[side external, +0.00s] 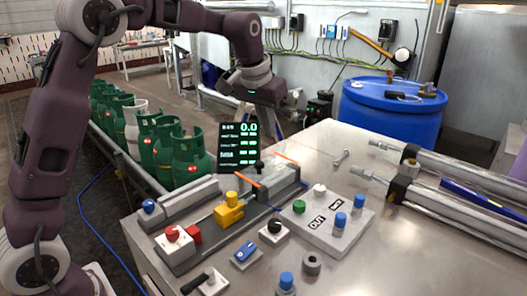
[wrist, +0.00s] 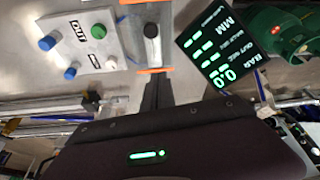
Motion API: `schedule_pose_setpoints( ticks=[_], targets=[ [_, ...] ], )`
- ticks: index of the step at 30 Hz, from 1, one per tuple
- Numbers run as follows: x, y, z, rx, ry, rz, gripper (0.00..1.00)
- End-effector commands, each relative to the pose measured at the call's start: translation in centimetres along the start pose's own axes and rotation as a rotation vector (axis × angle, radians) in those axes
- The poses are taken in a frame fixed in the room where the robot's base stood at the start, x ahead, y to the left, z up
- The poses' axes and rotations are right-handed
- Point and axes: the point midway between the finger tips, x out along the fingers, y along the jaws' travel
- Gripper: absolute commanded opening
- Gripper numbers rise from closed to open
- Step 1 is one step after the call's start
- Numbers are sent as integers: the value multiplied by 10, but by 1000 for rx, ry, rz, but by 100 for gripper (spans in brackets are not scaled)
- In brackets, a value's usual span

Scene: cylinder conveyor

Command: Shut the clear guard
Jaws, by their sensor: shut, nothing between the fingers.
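The clear guard (side external: 268,170) is hard to see. Two orange strips, which look like its edges, show over the grey rail fixture in the side view, and one orange strip (wrist: 155,71) shows just ahead of my fingertips in the wrist view. I cannot tell the guard's exact angle. My gripper (wrist: 157,76) is shut and empty, its dark fingers close together near that strip; I cannot tell whether they touch it. In the side view my gripper is above and behind the fixture, its fingers partly hidden by the display.
A black display (side external: 238,146) stands left of the fixture. A yellow block (side external: 229,210) sits on the rail. A plate with several coloured knobs (side external: 325,223) lies to the right. Green cylinders (side external: 190,160) line the conveyor at left. Metal pneumatic cylinders (side external: 440,205) lie at far right.

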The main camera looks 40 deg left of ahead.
Motion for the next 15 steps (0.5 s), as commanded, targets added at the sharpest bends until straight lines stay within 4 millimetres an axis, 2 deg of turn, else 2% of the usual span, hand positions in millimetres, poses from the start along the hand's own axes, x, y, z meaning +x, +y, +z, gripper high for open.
schedule_pose_setpoints(
  ticks=[3, 8, 12, 15],
  targets=[
    [27, 0, 1, 0, -4, 0, 0],
    [61, 0, 1, 0, -3, 0, 0],
    [52, 0, 26, 0, 0, 1, 0],
    [50, 0, 35, 0, 1, 0, 0]
  ],
)
